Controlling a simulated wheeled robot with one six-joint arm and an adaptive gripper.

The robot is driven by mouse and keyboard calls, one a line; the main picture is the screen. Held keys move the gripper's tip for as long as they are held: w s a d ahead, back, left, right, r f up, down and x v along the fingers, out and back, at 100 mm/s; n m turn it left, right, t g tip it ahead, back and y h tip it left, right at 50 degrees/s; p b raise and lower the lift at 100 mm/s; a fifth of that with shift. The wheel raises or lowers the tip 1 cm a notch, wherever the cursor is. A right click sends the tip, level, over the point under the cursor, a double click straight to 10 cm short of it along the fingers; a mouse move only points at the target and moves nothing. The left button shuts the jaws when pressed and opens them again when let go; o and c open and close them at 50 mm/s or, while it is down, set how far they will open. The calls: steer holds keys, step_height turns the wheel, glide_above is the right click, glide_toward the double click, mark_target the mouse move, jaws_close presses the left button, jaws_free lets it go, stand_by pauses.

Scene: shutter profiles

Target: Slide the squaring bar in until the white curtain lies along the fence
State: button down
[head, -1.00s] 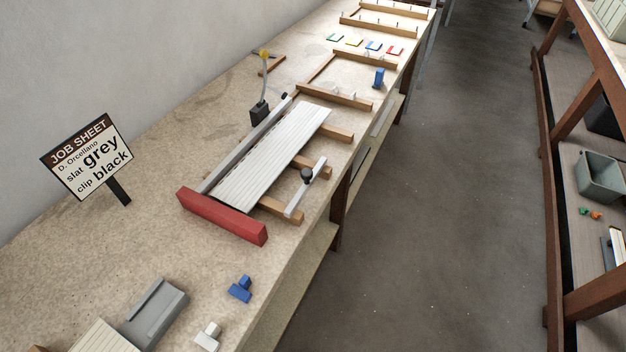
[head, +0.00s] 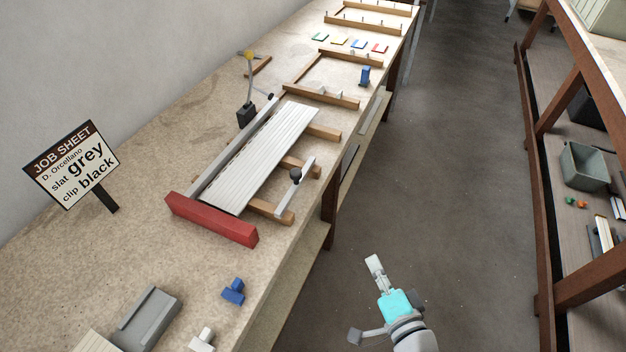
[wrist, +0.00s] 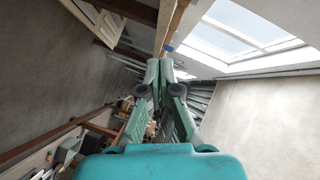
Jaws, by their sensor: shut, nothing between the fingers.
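The white curtain (head: 262,158) of slats lies on wooden bearers on the bench. The grey fence (head: 228,153) runs along its left side, with a thin, uneven dark line between them. A red block (head: 212,220) crosses the near end. The squaring bar (head: 302,179), a short pale bar with a black knob, rests on the bearers to the right of the curtain, with a gap between. My gripper (head: 373,261) is over the floor, right of the bench and apart from the bar. In the wrist view its fingers (wrist: 160,72) are shut and empty.
A job sheet sign (head: 72,165) and a lamp (head: 247,108) stand on the bench's left. Blue (head: 233,291) and white (head: 202,341) pieces and a grey block (head: 146,319) lie near. A shelf rack (head: 548,180) stands right; the aisle floor between is clear.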

mark_target(296, 180)
steer(key=w+a+r+g+y, duration=0.1)
steer(key=w+a+r+y, duration=0.35)
steer(key=w+r, duration=0.35)
steer(key=shift+w+a+f, duration=0.2)
steer(key=shift+w+a, duration=1.25)
steer(key=shift+a, duration=0.3)
steer(key=shift+w+a+f, duration=0.25)
steer(key=shift+w+a, duration=1.25)
steer(key=shift+a, duration=0.2)
steer(key=shift+w+a+f, duration=0.2)
steer(key=shift+w+a, duration=1.25)
steer(key=shift+a, duration=0.3)
steer(key=w+a, duration=0.1)
steer(key=a, duration=0.1)
steer(key=w+a, duration=0.1)
steer(key=a, duration=0.2)
steer(key=w+a, duration=0.1)
steer(key=a, duration=0.2)
steer(key=shift+a+r, duration=0.1)
steer(key=shift+a, duration=0.2)
steer(key=shift+r, duration=0.1)
